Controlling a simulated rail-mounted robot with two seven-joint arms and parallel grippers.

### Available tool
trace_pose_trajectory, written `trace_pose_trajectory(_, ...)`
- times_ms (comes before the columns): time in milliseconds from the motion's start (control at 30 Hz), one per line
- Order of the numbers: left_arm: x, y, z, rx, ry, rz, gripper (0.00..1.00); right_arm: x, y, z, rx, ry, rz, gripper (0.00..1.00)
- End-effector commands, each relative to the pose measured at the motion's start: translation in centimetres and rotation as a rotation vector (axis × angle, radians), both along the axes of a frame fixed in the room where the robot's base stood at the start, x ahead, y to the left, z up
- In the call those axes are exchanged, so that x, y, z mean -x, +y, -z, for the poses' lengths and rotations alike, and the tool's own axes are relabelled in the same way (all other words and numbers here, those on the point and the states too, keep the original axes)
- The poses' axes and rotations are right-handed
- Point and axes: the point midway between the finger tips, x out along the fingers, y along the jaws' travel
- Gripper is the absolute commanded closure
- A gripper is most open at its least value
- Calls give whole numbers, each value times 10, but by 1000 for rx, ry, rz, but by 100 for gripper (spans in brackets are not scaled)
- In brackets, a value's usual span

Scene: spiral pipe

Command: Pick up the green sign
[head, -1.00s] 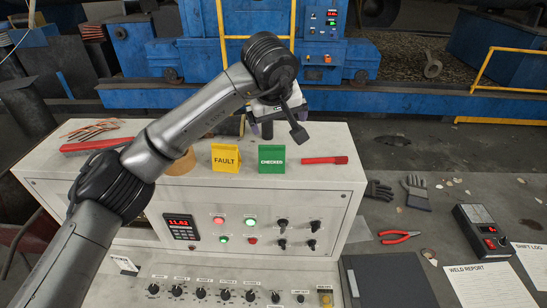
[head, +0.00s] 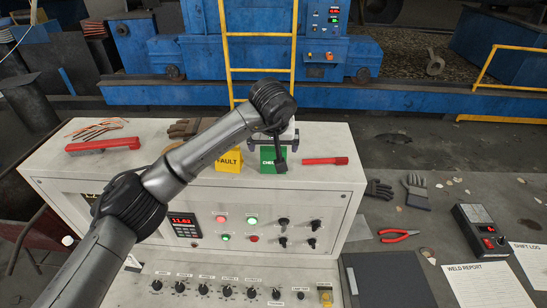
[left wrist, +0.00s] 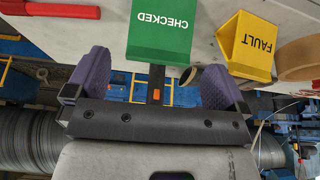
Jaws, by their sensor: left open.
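The green sign (head: 267,168), marked CHECKED, stands on top of the white control cabinet (head: 330,211), right of the yellow FAULT sign (head: 229,161). My left gripper (head: 274,141) is over the sign in the head view and partly covers it. In the left wrist view the gripper (left wrist: 157,78) is open, with its two purple-padded fingers apart. The green sign (left wrist: 160,28) shows ahead of the gap between them, and nothing is held. My right gripper is not in view.
The yellow sign (left wrist: 247,45) is close beside the green one. A red marker (head: 325,160) lies to the right, and a tape roll (left wrist: 299,60) shows beyond the yellow sign.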

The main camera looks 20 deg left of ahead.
Motion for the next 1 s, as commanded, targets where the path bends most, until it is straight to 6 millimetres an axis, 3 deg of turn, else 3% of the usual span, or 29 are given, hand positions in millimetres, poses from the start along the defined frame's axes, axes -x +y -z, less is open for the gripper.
trace_pose_trajectory(433, -18, 6, 42, 1, 3, 0, 0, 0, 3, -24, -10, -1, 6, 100)
trace_pose_trajectory(767, -21, 7, 48, 1, 1, 0, 0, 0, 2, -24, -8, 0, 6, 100)
trace_pose_trajectory(1000, -21, 7, 47, 1, 1, 0, 21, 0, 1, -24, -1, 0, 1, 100)
